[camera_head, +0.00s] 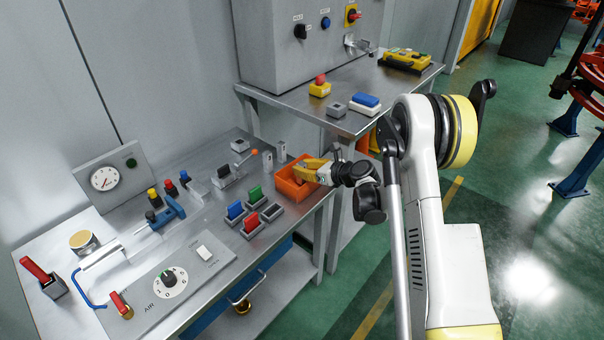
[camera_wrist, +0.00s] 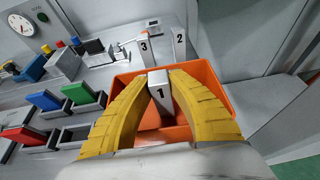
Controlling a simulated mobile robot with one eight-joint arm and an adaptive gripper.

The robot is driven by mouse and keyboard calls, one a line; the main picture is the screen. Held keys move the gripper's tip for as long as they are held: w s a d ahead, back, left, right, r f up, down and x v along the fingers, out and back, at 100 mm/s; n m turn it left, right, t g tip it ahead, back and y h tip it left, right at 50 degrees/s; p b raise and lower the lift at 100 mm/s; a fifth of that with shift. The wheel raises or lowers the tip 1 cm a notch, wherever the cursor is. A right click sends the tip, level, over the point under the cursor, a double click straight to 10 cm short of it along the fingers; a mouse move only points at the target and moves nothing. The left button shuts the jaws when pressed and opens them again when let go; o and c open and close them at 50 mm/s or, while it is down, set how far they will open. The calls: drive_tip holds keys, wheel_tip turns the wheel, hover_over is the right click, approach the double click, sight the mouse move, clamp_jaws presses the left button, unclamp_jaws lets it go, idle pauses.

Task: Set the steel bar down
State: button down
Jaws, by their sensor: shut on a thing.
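A steel bar marked 1 (camera_wrist: 159,92) stands roughly upright between the two yellow fingers of my gripper (camera_wrist: 160,85) in the wrist view. The gripper is shut on it. The bar is over or inside the orange bin (camera_wrist: 211,84); whether its lower end touches the bin floor cannot be told. In the head view my gripper (camera_head: 305,168) is at the orange bin (camera_head: 291,192), coming from the right, and the bar is not clearly visible there. Two more steel bars, marked 3 (camera_wrist: 144,50) and 2 (camera_wrist: 179,44), stand upright behind the bin.
Blue (camera_head: 235,210), green (camera_head: 254,193) and red (camera_head: 250,224) rocker pieces sit in holders left of the bin, beside an empty-looking holder (camera_head: 272,212). A lever with an orange knob (camera_head: 254,152) stands behind. The bench's front edge (camera_head: 318,215) is close to the bin.

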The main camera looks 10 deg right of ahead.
drive_tip(key=shift+f, duration=0.45)
drive_tip(key=shift+r, duration=0.15)
drive_tip(key=c, duration=1.4)
unclamp_jaws()
drive_tip(key=shift+o, duration=0.2)
